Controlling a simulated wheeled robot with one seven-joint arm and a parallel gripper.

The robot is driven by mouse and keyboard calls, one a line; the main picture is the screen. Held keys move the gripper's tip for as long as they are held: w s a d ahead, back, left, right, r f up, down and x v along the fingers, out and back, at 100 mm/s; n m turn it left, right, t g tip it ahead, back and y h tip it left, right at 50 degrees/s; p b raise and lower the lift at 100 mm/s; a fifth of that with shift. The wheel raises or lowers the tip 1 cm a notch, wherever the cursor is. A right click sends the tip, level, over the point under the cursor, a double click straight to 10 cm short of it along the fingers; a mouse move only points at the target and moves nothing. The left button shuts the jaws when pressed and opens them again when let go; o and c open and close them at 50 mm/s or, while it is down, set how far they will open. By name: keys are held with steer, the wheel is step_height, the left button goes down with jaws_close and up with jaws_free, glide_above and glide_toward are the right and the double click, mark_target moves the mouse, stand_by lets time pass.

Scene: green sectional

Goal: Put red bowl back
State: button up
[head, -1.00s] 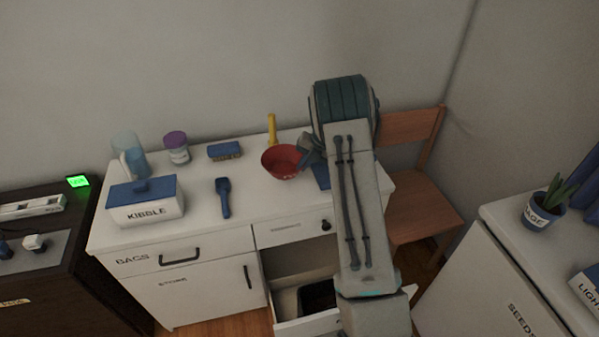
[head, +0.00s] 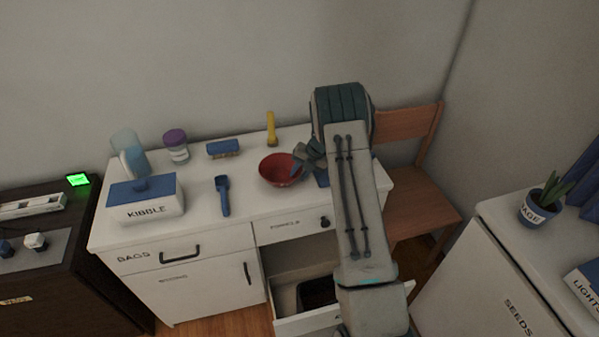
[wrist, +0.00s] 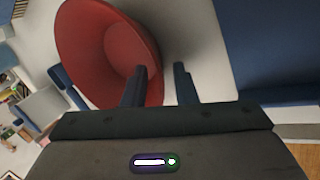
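The red bowl (head: 279,171) stands on the white cabinet top (head: 248,205), right of the middle. It fills the upper left of the wrist view (wrist: 85,45). My gripper (head: 298,166) is at the bowl's right rim. In the wrist view my gripper (wrist: 160,80) has its fingers apart, one over the bowl's inside and one outside the rim, with a gap between them. My arm hides part of the cabinet top to the right of the bowl.
A yellow object (head: 271,129), brush (head: 223,149), blue scoop (head: 222,196), purple-lidded jar (head: 176,147), blue pitcher (head: 130,152) and kibble box (head: 146,210) share the top. A blue item (wrist: 275,50) lies right of the bowl. A lower drawer (head: 290,325) stands open. A chair (head: 415,205) is at right.

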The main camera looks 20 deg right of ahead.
steer(key=b+v, duration=0.1)
steer(key=v, duration=1.1)
steer(key=w+a+r+m+t+h, duration=0.15)
steer(key=r+m+t, duration=0.25)
steer(key=r, duration=0.4)
steer(key=w+a+r+m+t, duration=0.1)
steer(key=w+r+m+t, duration=0.25)
steer(key=r, duration=0.45)
steer(key=s+d+r+m+t+h, duration=0.25)
steer(key=s+r+m+h, duration=0.2)
steer(key=r+m, duration=0.4)
steer(key=s+a+m+g+h, duration=0.1)
steer(key=s+m+g+h, duration=0.2)
steer(key=s+m, duration=1.05)
steer(key=s+a+f+m+g+y, duration=0.1)
steer(key=s+a+f+g+y, duration=0.1)
steer(key=s, duration=0.9)
steer(key=s+a+f+m+g+y, duration=0.1)
steer(key=s+a+f, duration=0.5)
steer(key=s, duration=0.6)
steer(key=a+g+y, duration=0.1)
steer(key=a+g, duration=0.1)
steer(key=shift+s+g, duration=0.25)
steer(key=shift+g, duration=0.15)
